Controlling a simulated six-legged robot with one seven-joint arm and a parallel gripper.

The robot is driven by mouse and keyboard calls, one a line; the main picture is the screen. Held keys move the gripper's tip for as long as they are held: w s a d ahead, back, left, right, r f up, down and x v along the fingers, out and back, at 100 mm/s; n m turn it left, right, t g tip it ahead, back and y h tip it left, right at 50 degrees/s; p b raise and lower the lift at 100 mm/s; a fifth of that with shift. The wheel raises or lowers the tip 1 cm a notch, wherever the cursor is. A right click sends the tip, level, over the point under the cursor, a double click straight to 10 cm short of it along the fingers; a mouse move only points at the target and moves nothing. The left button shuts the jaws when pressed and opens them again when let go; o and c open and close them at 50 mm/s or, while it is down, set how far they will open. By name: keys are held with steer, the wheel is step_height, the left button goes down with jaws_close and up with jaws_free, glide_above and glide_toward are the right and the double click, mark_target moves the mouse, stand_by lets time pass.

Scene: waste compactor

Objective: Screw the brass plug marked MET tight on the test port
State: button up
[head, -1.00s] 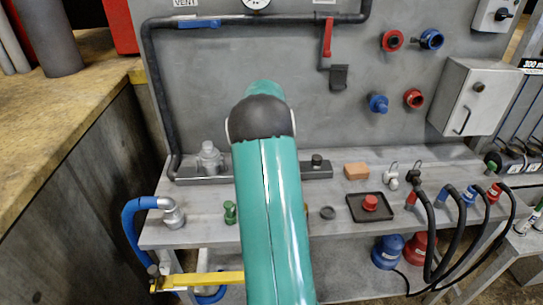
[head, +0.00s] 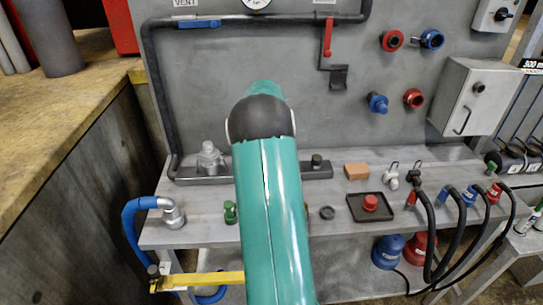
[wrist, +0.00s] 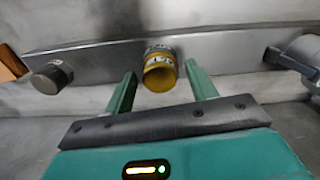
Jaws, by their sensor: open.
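The brass plug (wrist: 159,72) shows in the wrist view, at the middle of a grey metal rail. It has dark lettering on a light band, too small to read surely. The test port behind it is hidden by the plug, and I cannot tell how far it is seated. My gripper (wrist: 161,82) is open, with one green finger to each side of the plug. A gap shows between the plug and each finger. In the head view my own arm hides the plug and the gripper.
On the rail (head: 318,172) stand a black knob (head: 317,160) and a grey valve (head: 209,157). The bench also holds a green fitting (head: 230,212), a black tray (head: 357,212) with a red cap, an orange block (head: 356,171) and black hoses at right.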

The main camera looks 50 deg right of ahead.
steer(key=n, duration=0.4)
steer(key=shift+n, duration=0.4)
steer(key=n, duration=1)
steer(key=shift+n, duration=0.3)
steer(key=n, duration=0.4)
steer(key=shift+n, duration=0.3)
steer(key=shift+c, duration=0.5)
steer(key=c, duration=1)
steer(key=m, duration=0.5)
